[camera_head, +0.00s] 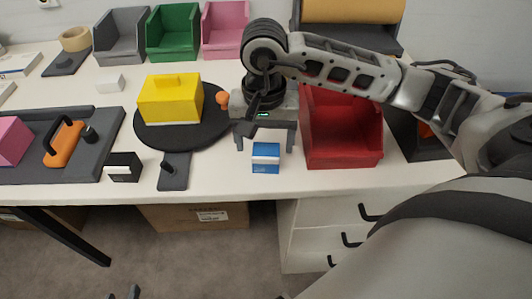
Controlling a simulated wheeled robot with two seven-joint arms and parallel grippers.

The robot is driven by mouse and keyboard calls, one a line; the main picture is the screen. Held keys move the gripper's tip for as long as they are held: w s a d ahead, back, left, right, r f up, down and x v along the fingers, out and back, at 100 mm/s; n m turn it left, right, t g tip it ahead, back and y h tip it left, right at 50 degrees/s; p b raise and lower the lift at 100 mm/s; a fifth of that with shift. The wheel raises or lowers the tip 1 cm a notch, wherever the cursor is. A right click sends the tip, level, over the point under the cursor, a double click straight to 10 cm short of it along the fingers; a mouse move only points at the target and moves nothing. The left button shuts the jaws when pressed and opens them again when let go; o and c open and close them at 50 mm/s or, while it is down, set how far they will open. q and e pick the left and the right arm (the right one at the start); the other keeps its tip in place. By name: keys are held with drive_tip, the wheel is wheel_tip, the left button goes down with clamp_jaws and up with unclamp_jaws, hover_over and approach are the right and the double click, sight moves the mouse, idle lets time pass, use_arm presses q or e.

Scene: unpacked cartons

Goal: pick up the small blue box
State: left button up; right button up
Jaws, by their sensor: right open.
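The small blue box (266,162), blue with a white band, stands on the white table near its front edge. My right gripper (265,143) points down just behind and above it, open. Its two fingers are apart, one to each side of the box, and I see nothing between them. I cannot tell whether the fingers reach down to the box's height. Two dark tips at the bottom edge look like my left gripper (123,294); they are apart with nothing seen between them, and the rest of it is out of frame.
A red bin (342,150) stands close to the right of my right gripper. A yellow box (170,101) sits on a black round plate (205,134) to the left. A small black box (124,168) and a dark stand (174,179) are near the front edge. Grey, green and pink bins line the back.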

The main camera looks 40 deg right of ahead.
sight(266, 150)
drive_tip(key=f, duration=0.4)
drive_tip(key=shift+d, duration=0.25)
drive_tip(key=c, duration=1)
drive_tip(key=shift+r, duration=0.15)
